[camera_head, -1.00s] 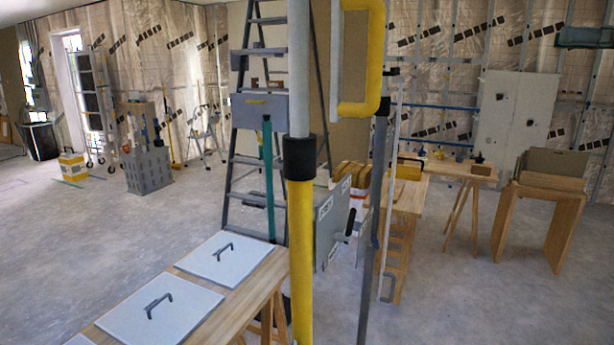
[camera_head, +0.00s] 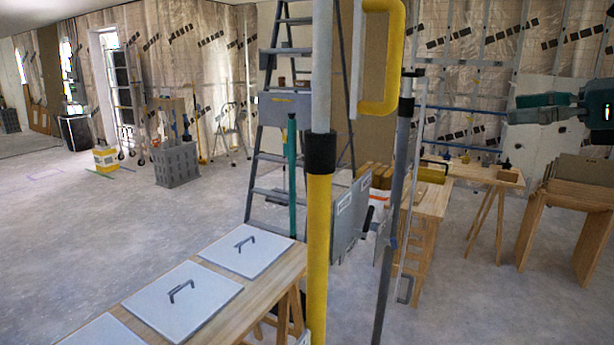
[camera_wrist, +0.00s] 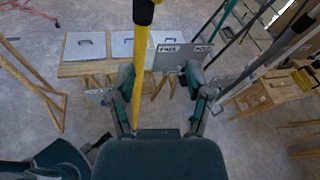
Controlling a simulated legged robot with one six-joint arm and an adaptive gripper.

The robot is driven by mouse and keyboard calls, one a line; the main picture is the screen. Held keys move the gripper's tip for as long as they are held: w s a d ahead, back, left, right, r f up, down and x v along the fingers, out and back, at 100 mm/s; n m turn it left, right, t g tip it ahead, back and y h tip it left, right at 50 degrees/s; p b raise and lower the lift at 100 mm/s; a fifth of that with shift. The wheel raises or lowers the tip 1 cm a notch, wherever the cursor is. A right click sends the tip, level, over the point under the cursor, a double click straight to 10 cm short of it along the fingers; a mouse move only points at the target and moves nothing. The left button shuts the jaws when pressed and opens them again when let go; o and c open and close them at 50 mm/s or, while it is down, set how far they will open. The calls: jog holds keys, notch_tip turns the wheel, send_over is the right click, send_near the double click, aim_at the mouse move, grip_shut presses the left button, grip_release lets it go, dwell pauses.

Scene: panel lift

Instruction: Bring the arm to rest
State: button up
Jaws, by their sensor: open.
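My gripper (camera_wrist: 160,82) shows in the wrist view with its two dark green fingers spread apart and nothing clasped between them. A yellow pole (camera_wrist: 139,70) runs through the picture between the fingers, nearer the left one; I cannot tell how far it is from them. In the head view, part of my dark green arm (camera_head: 550,109) reaches in from the right edge, in front of the back wall. The rest of the arm is out of that picture.
The yellow and white pole (camera_head: 318,215) stands close in front. A grey upright (camera_head: 388,220) is just right of it. White panels with handles (camera_head: 180,298) lie on a wooden bench at lower left. A stepladder (camera_head: 272,160) stands behind. The floor at left is open.

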jog(key=s+a+f+n+g+h, duration=0.15)
jog(key=a+f+n, duration=0.25)
jog(key=f, duration=0.4)
jog(key=a+f+n+g+h, duration=0.2)
jog(key=a+f+n, duration=0.2)
jog(key=f, duration=0.4)
jog(key=s+a+f+n+g+h, duration=0.1)
jog(key=a+f+n+g+h, duration=0.2)
jog(key=f, duration=0.4)
jog(key=s+a+f+n+h, duration=0.1)
jog(key=s+f+n+h, duration=0.2)
jog(key=s+f+n, duration=0.4)
notch_tip(320, 180, down, 8)
jog(key=n, duration=0.7)
jog(key=shift+s+a+r+h, duration=0.15)
jog(key=shift+a+h, duration=0.2)
jog(key=shift+a, duration=0.05)
jog(key=shift+d, duration=0.2)
jog(key=shift+a, duration=0.15)
